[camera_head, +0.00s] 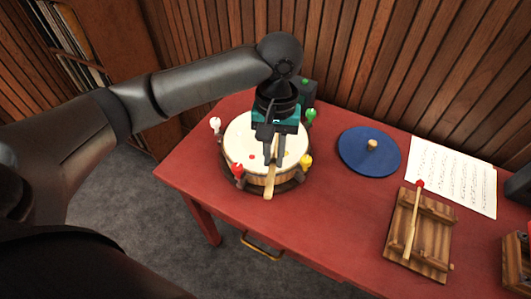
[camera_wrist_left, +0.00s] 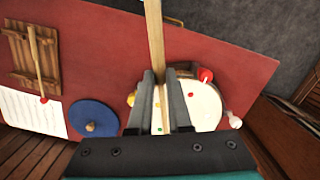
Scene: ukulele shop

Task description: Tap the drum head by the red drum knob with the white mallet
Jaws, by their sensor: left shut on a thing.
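The drum (camera_head: 240,135) stands on the red table with a cream head marked by small coloured dots. The red drum knob (camera_head: 238,171) is at its front left rim; it also shows in the left wrist view (camera_wrist_left: 206,75). My left gripper (camera_head: 274,160) is over the drum, shut on the wooden stick of a mallet (camera_head: 269,186). The stick's end reaches past the front rim; it also shows in the left wrist view (camera_wrist_left: 154,35). The mallet's head is hidden, so its colour cannot be told. I cannot tell whether it touches the drum.
White (camera_head: 215,125), green (camera_head: 310,115) and yellow (camera_head: 305,161) knobs ring the drum. A blue disc (camera_head: 355,160), a music sheet (camera_head: 460,175) and a wooden rack (camera_head: 430,245) bearing a red-headed mallet (camera_head: 414,220) lie to the right. Wood-panelled wall stands behind.

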